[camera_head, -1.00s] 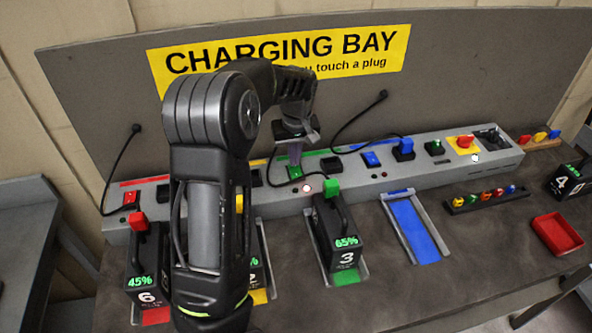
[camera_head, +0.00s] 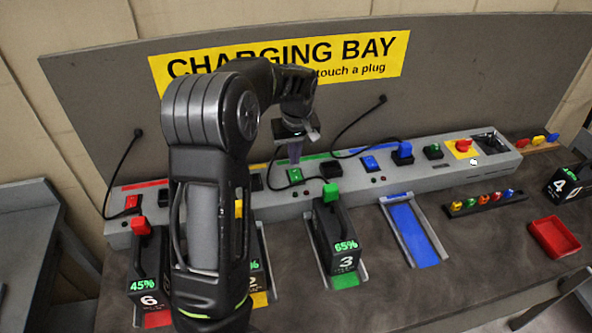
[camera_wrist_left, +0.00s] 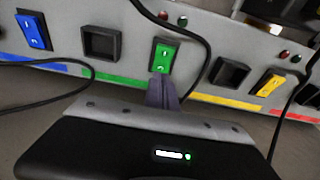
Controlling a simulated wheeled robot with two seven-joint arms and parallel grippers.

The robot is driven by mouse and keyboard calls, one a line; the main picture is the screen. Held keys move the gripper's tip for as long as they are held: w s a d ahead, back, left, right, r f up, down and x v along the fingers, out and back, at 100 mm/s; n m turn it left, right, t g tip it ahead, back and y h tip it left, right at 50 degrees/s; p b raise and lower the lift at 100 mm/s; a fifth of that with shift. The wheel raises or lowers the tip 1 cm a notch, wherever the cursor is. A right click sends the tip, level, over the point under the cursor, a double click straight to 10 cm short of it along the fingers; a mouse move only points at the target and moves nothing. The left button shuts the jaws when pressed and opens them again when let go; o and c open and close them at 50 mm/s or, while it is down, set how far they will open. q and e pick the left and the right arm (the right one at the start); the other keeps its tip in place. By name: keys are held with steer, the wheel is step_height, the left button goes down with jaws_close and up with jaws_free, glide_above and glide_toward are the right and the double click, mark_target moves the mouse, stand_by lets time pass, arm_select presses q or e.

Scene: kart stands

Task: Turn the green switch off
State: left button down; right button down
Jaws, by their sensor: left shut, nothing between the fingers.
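The green rocker switch (camera_head: 295,175) sits on the grey charging panel, below the yellow sign. It also shows in the left wrist view (camera_wrist_left: 164,56), in a black frame with white marks on its face. My left gripper (camera_head: 294,158) is shut and empty, its narrow fingertips pointing down at the switch. In the left wrist view the fingertips (camera_wrist_left: 162,88) overlap the switch's near edge. I cannot tell whether they touch it. My right gripper is not in view.
A black socket (camera_head: 331,170), a blue switch (camera_head: 369,164) and a red switch (camera_head: 132,203) share the panel. Battery 3 (camera_head: 341,245) with a green plug stands in front. A black cable (camera_wrist_left: 205,50) passes close beside the switch. The blue slot (camera_head: 413,230) is empty.

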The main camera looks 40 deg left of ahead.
mark_target(294, 171)
arm_select(q)
steer(key=shift+r+p, duration=0.45)
steer(key=shift+r, duration=1.7)
